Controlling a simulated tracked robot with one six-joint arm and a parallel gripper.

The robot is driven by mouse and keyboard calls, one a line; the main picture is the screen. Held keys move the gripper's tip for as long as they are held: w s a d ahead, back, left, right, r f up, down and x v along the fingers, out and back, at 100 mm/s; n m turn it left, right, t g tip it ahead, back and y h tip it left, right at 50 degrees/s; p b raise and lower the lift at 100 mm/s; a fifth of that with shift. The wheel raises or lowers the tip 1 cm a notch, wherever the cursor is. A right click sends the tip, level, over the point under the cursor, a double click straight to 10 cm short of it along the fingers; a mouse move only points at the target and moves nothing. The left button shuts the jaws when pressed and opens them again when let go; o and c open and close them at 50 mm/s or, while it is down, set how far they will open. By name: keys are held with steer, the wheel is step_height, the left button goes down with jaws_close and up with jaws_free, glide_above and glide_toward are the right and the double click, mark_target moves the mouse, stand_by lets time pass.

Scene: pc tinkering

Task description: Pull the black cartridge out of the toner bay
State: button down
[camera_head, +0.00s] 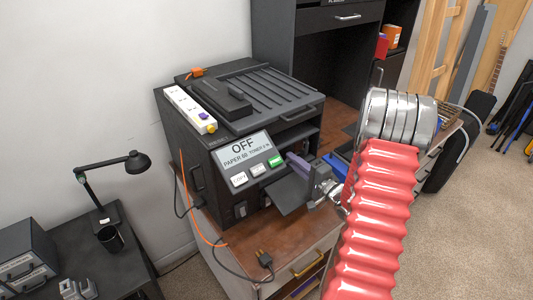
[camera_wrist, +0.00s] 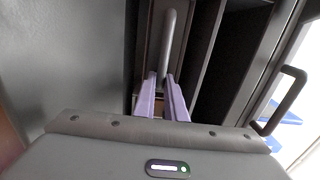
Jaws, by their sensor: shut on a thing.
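The printer (camera_head: 235,135) is a dark box on a brown-topped cabinet, with a display reading "OFF", "PAPER 60" and "TONER 0 %". A dark flap (camera_head: 286,195) hangs open low on its front. My gripper (camera_head: 292,159) reaches to the open front from the right, with its purple fingers at the opening. In the wrist view my gripper (camera_wrist: 161,78) is shut on a grey bar handle (camera_wrist: 168,45) in front of a dark recess. The handle appears to belong to the black cartridge; the cartridge body is mostly hidden in the dark bay.
A white power strip (camera_head: 190,108) lies on top of the printer. A desk lamp (camera_head: 125,165) stands left. A black handle (camera_wrist: 285,100) is close to my gripper's right.

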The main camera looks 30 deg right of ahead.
steer(key=shift+s+d+f, duration=0.1)
steer(key=shift+s+f, duration=0.05)
steer(key=shift+s, duration=0.85)
steer(key=shift+s+d, duration=0.15)
steer(key=shift+s, duration=0.85)
steer(key=c, duration=1.7)
jaws_free()
steer(key=shift+s+d, duration=0.2)
steer(key=shift+s, duration=1.15)
steer(key=shift+s+d, duration=0.2)
steer(key=shift+s, duration=1.1)
steer(key=shift+s+d, duration=0.2)
steer(key=shift+s, duration=1.15)
steer(key=shift+o, duration=0.2)
